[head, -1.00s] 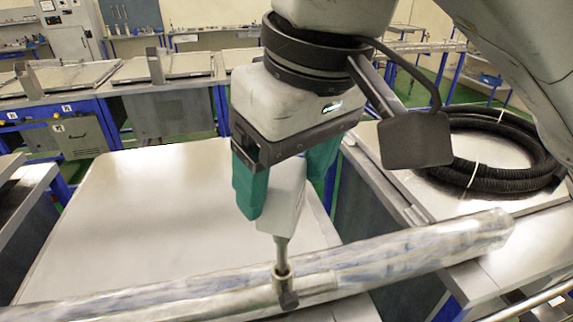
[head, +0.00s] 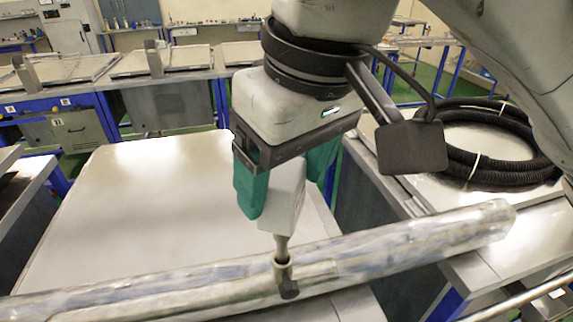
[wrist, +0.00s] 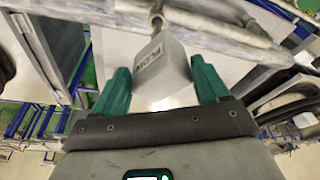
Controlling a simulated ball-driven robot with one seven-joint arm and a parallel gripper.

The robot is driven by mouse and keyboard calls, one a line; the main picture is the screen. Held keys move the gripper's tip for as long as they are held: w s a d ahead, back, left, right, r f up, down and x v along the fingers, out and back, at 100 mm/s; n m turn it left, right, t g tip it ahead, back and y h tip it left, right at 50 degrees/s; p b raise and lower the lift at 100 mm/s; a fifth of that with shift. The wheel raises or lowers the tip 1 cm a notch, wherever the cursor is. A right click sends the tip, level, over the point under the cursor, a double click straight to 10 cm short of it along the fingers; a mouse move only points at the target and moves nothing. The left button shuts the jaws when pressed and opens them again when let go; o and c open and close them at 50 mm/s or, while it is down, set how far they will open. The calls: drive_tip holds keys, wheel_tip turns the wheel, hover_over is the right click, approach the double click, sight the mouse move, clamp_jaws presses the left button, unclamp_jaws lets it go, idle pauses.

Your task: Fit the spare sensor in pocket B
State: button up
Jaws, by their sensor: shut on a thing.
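My gripper (head: 283,190) has green fingers on either side of a pale grey box-shaped sensor (head: 286,198) and is shut on it. A metal stem (head: 282,244) runs down from the sensor to a collar (head: 282,268) on a long pipe wrapped in clear plastic (head: 150,294). The stem's lower end is hidden at the collar, so I cannot tell how deep it sits. In the wrist view the sensor (wrist: 160,72) lies between the fingers (wrist: 160,80), with an upside-down label that seems to read FLOW. I cannot make out a pocket marked B.
The pipe crosses the foreground over a pale tabletop (head: 130,215) and a right-hand bench (head: 500,250). A coiled black hose (head: 500,145) lies on that bench. A gap separates the two surfaces. Blue-framed work tables (head: 165,65) stand behind. The pale tabletop's visible part is bare.

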drive_tip(key=shift+b+x, duration=0.55)
drive_tip(key=shift+x, duration=0.35)
drive_tip(key=o, duration=1.1)
drive_tip(key=shift+s+d, duration=0.15)
drive_tip(key=p+v, duration=0.4)
drive_tip(key=shift+r+p, duration=0.35)
drive_tip(key=shift+p, duration=0.05)
drive_tip(key=shift+v, duration=1.1)
drive_tip(key=shift+d+r, duration=0.1)
drive_tip(key=b+v, duration=0.1)
drive_tip(key=v, duration=0.9)
drive_tip(key=shift+s+d+r, duration=0.1)
drive_tip(key=shift+s+r, duration=0.05)
drive_tip(key=shift+r, duration=0.1)
drive_tip(key=shift+s+f, duration=0.1)
